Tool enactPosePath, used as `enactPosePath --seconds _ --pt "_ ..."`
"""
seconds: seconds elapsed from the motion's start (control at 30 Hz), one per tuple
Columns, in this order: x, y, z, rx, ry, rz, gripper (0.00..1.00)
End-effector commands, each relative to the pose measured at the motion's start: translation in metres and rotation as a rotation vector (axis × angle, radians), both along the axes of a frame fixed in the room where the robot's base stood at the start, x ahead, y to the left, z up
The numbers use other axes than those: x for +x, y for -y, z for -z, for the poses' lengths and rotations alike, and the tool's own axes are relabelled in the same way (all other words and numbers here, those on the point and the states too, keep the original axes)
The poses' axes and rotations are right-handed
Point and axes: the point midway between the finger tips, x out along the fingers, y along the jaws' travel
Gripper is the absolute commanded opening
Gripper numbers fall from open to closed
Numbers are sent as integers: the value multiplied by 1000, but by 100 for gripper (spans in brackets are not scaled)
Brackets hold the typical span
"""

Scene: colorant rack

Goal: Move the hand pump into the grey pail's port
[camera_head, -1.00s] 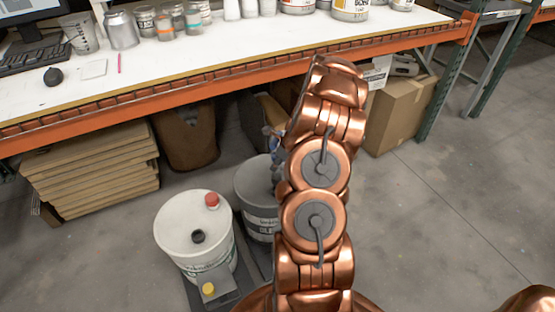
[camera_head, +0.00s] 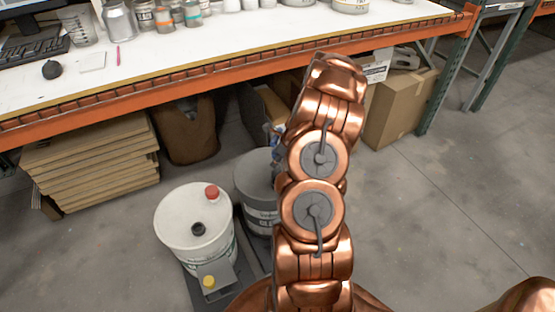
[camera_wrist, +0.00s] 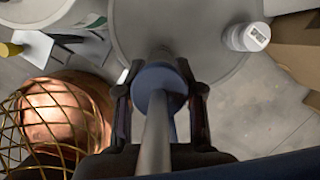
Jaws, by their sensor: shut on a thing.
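The hand pump, with a blue round collar (camera_wrist: 160,82) and a grey rod, is held between the fingers of my gripper (camera_wrist: 160,100) in the wrist view. The grey pail (camera_wrist: 190,25) lies beneath it, its round lid filling the top middle. A white cap (camera_wrist: 245,37) sits near the lid's right edge. The pump's lower end meets the lid area in the picture, but I cannot tell whether it is in the port, which is hidden. In the head view, the grey pail (camera_head: 255,190) is partly behind my arm, and a small blue part of the pump (camera_head: 274,134) shows beside it.
The workbench (camera_head: 200,75) is behind, with stacked boards (camera_head: 90,165) and a cardboard box (camera_head: 400,110) below. Floor at right is clear.

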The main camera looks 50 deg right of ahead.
Motion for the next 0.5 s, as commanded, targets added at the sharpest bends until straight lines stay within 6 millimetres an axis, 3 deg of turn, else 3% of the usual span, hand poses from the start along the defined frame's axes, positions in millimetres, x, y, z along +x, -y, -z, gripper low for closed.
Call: enactPosePath --seconds 0.5 --pt "0 0 11 0 0 0 0"
